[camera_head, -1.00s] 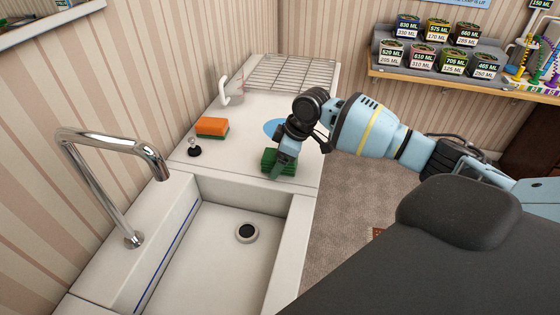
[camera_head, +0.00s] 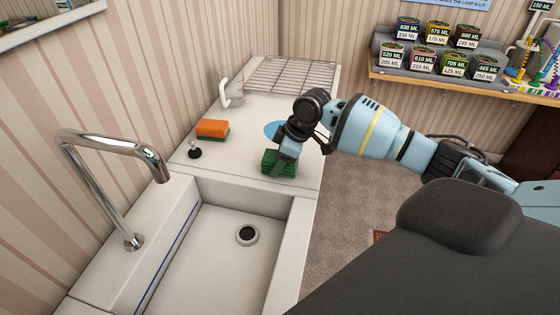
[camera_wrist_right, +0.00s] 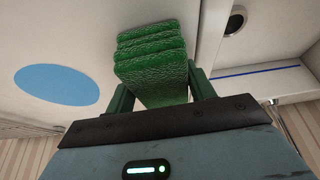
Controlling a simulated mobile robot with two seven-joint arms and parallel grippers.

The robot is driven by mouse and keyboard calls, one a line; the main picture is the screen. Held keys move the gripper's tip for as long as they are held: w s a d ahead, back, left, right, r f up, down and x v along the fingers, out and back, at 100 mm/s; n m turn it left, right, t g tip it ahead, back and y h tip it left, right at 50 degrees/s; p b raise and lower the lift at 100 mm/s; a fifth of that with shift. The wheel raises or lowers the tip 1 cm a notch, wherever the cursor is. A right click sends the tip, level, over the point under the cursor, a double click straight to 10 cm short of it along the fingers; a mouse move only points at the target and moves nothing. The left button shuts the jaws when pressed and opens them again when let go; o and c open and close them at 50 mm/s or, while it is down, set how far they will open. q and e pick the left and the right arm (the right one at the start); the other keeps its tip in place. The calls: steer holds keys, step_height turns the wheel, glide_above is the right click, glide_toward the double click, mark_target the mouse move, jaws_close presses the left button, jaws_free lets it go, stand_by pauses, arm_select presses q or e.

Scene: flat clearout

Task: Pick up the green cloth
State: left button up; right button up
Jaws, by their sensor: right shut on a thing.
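The green cloth (camera_head: 270,164) is a folded, layered stack on the white counter, just behind the sink. My right gripper (camera_head: 284,160) reaches down onto it from the right. In the right wrist view the cloth (camera_wrist_right: 152,60) sits between the two green fingers of the right gripper (camera_wrist_right: 158,92), which are shut on it. I cannot tell whether the cloth is lifted off the counter. My left gripper is not in view.
An orange and green sponge (camera_head: 212,129) and a small black-based object (camera_head: 194,151) lie left of the cloth. A blue disc (camera_head: 272,128) lies behind the gripper. The sink (camera_head: 215,250) with a tall chrome faucet (camera_head: 120,140) is in front. A wire rack (camera_head: 290,73) lies at the back.

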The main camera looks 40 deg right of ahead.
steer(key=r, duration=0.3)
steer(key=shift+s+r, duration=0.3)
steer(key=shift+r, duration=0.1)
steer(key=s+a, duration=0.1)
steer(key=s, duration=0.4)
steer(key=s+a+r, duration=0.1)
steer(key=s, duration=0.4)
steer(key=s+a+p, duration=0.1)
steer(key=s, duration=0.4)
steer(key=shift+a+r, duration=0.2)
steer(key=shift+a, duration=0.2)
steer(key=o, duration=0.4)
steer(key=shift+c, duration=1.4)
steer(key=w+a+r+m+t+h, duration=0.1)
steer(key=w+a+r+m+h, duration=0.2)
steer(key=a+m, duration=0.5)
steer(key=shift+w+a+r+m, duration=0.3)
steer(key=shift+w+a+r, duration=0.45)
steer(key=shift+a+r, duration=0.15)
